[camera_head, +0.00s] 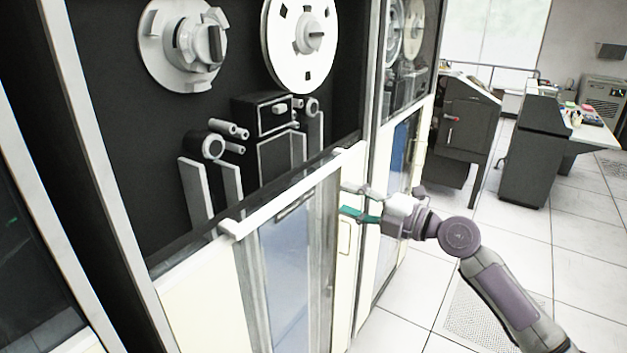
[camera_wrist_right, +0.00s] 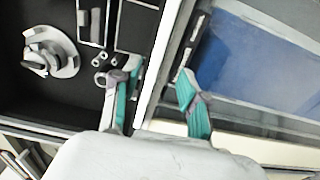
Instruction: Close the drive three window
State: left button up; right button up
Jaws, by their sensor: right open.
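A tape drive (camera_head: 90,100) fills the left of the head view. Its sliding window (camera_head: 320,215) is a clear pane with a white top rail. The window sits low, and the reel and tape-head area above it is uncovered. I see no label that tells the drive's number. My right gripper (camera_head: 346,200) is at the right end of the window, just below the rail, with teal finger pads. In the right wrist view my right gripper (camera_wrist_right: 157,98) is open, with a pale upright frame part between its fingers. Contact cannot be told. My left gripper is not in view.
A white reel (camera_head: 290,60) and a grey hub (camera_head: 180,45) are on the drive's dark face. Another drive with glass (camera_head: 412,75) adjoins at right. Dark consoles (camera_head: 535,150) stand farther back. The white tiled floor (camera_head: 410,300) around my right arm is clear.

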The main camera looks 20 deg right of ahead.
aim_at(309, 187)
jog(key=p+x, duration=0.1)
jog(key=x, duration=0.3)
jog(key=p+x, duration=0.2)
jog(key=x, duration=0.2)
jog(key=shift+a+r+p, duration=0.1)
jog(key=shift+r+p, duration=0.1)
jog(key=shift+p, duration=0.1)
jog(key=shift+w+a+f, duration=0.2)
jog(key=shift+w+a, duration=0.2)
jog(key=shift+w, duration=0.1)
grip_shut()
